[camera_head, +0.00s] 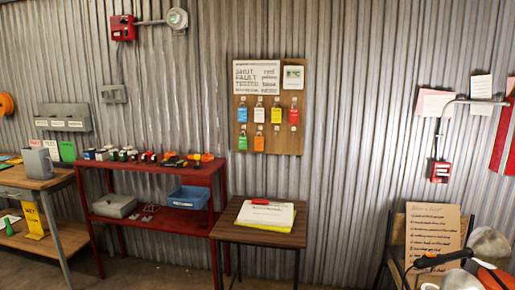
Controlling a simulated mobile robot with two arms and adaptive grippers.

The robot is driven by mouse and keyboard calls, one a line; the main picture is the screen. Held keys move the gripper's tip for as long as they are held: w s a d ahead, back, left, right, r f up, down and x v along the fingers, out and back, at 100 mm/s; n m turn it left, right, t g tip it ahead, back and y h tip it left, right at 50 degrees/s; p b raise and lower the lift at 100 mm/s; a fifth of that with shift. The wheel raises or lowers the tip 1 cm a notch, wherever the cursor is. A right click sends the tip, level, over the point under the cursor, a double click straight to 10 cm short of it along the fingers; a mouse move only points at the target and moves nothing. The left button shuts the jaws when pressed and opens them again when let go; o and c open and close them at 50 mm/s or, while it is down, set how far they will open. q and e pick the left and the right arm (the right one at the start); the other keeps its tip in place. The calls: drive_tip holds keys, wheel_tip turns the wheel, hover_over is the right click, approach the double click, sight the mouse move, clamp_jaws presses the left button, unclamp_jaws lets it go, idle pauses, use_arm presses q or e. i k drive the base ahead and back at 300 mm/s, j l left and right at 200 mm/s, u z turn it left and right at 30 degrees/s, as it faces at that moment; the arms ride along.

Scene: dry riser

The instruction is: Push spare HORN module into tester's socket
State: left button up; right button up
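Neither of my grippers is in view. A row of small coloured blocks (126,154), green, white, red and dark, stands on the top of a red shelf (207,173); I cannot tell whether one is the HORN module. Small orange and black items (186,160) lie at the right of that row. No tester socket can be made out. A grey box (39,163) stands on the wooden table (62,180) at the left; I cannot tell what it is.
A small brown table (262,238) holds papers and a red item. The shelf's lower level holds a blue bin (188,197) and a grey case (115,206). A tag board (270,106) hangs on the wall. A chair with a cardboard sign (433,232) and clutter stands right.

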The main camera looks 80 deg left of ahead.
sight(173, 161)
drive_tip(key=u, duration=3.8)
